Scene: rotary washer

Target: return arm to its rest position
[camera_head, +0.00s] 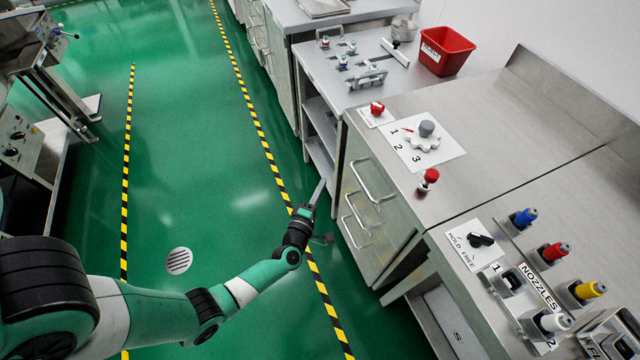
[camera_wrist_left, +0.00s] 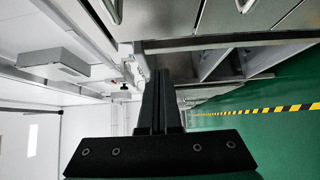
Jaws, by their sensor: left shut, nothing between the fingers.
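My left arm comes in from the lower left in the head view, green with black joints. Its left gripper (camera_head: 318,190) hangs over the green floor, just left of the steel cabinet front, apart from it. Its fingers point up the picture and are shut with nothing between them. In the left wrist view the closed dark fingers (camera_wrist_left: 159,100) show in the middle, with cabinet fronts above them. My right arm and gripper are not in view.
A steel cabinet with handles (camera_head: 372,180) stands right of the gripper. Its top carries a numbered dial plate (camera_head: 450,150), red knob (camera_head: 430,177), hold/free switch (camera_head: 481,240) and several coloured nozzles. A red bin (camera_head: 446,50) is farther back. The floor (camera_head: 190,130) left is clear.

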